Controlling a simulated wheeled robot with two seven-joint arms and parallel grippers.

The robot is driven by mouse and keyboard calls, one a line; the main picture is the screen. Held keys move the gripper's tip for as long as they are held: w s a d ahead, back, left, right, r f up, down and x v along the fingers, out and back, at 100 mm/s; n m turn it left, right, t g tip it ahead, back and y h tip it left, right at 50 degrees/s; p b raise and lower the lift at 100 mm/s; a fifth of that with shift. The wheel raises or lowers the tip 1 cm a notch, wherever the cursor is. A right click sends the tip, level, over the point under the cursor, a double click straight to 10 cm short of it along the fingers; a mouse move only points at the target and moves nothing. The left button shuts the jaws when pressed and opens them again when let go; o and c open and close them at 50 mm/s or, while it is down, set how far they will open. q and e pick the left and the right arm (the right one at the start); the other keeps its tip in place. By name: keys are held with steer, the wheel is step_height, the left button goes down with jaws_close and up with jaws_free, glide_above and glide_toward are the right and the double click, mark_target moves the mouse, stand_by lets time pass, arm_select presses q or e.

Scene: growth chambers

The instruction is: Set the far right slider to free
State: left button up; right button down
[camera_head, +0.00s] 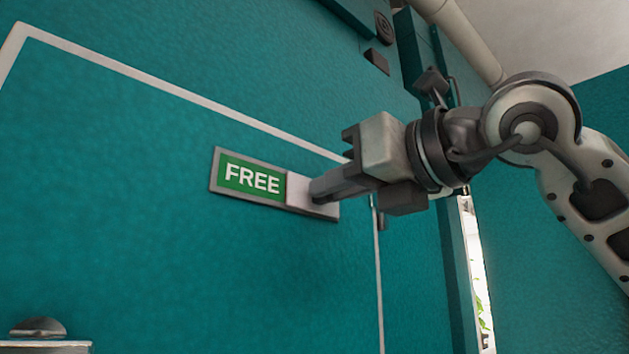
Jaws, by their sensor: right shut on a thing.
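A slider sign (216,181) in a grey frame is fixed to the teal door (130,200). Its left part shows a green field with the word FREE (252,181). A pale cover plate (297,190) sits at the right part of the frame. My right gripper (318,191) comes in from the right, with its fingertips at the right part of the plate. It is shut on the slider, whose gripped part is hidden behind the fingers. My left gripper is not in view.
A pale line (180,92) outlines the door panel. A dark fixture (377,60) is on the wall above my right gripper. A narrow bright gap with green leaves (477,280) is at the right. A rounded metal piece (38,327) shows at the lower left.

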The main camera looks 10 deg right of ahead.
steer(key=shift+w+d+r, duration=0.1)
steer(key=shift+d, duration=0.05)
steer(key=c, duration=1.4)
jaws_free()
steer(key=shift+d, duration=0.1)
arm_select(q)
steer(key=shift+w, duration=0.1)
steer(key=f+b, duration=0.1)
steer(key=b, duration=0.2)
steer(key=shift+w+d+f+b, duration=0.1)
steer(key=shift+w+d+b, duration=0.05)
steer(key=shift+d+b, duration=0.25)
arm_select(e)
steer(key=v, duration=1.6)
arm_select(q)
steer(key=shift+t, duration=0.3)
